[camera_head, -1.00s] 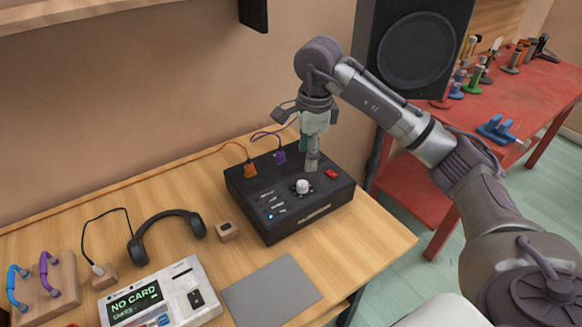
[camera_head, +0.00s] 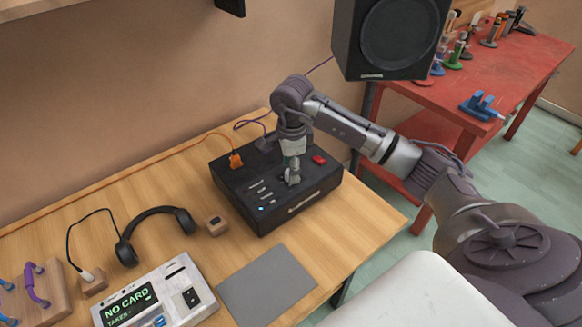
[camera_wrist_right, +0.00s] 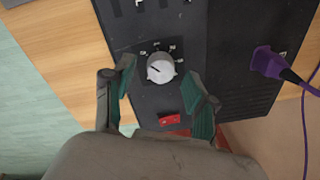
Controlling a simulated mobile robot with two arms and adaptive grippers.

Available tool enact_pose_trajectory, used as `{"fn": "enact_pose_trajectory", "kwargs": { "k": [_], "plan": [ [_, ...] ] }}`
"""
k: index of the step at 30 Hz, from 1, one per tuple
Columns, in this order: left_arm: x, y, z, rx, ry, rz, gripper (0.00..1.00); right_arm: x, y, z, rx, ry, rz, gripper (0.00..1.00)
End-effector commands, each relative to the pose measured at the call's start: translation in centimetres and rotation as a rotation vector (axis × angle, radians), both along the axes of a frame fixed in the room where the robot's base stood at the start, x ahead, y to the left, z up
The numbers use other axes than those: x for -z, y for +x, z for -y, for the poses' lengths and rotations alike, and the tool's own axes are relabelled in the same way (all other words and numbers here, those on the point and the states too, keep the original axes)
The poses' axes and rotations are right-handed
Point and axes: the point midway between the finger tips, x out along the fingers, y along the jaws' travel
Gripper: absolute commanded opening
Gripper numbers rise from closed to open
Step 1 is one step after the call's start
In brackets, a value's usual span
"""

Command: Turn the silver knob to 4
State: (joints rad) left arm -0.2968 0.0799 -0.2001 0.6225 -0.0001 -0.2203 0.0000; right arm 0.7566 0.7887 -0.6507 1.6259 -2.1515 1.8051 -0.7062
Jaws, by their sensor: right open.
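The silver knob (camera_wrist_right: 160,68) sits on top of the black box (camera_head: 236,196), with a dark pointer line and a printed scale around it too small to read surely. The pointer aims up and left in the right wrist view. My right gripper (camera_wrist_right: 160,82) is open, with its green-padded fingers on either side of the knob and gaps between pads and knob. In the head view my right gripper (camera_head: 292,178) points down over the box and mostly hides the knob. My left gripper is in neither current view.
A red button (camera_head: 319,160) is on the box beside the gripper. An orange plug (camera_head: 235,160) and a purple plug (camera_wrist_right: 268,62) stand in the box. Headphones (camera_head: 153,217), a card reader (camera_head: 155,300) and a grey mat (camera_head: 267,285) lie on the wooden table.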

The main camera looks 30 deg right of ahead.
Motion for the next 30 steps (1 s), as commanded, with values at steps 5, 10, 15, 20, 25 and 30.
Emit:
{"fn": "enact_pose_trajectory", "kwargs": {
  "k": [5,10,15,20,25,30],
  "plan": [
    [-0.3,0.7,0.1,0.0,-0.002,0.012,0.0,1.2,0.0,0.0,0.001,0.0,0.0,0.57],
    [-0.2,0.2,0.0,0.0,-0.001,0.004,0.0,1.4,0.1,0.0,0.0,0.0,0.001,0.57],
    [-0.2,-0.4,0.0,0.0,0.0,-0.005,0.0,1.4,0.1,0.0,0.0,0.0,0.001,0.49],
    [-0.2,-0.6,0.0,0.0,0.001,-0.008,0.0,1.4,0.1,0.0,0.0,0.0,0.001,0.22],
    [-0.2,-0.6,0.0,0.0,0.001,-0.008,0.0,1.3,0.1,0.0,0.0,0.0,0.001,0.0],
    [-0.1,-0.5,0.0,0.0,0.001,-0.008,0.0,1.4,0.1,0.0,0.01,0.0,0.001,0.0]
  ]
}}
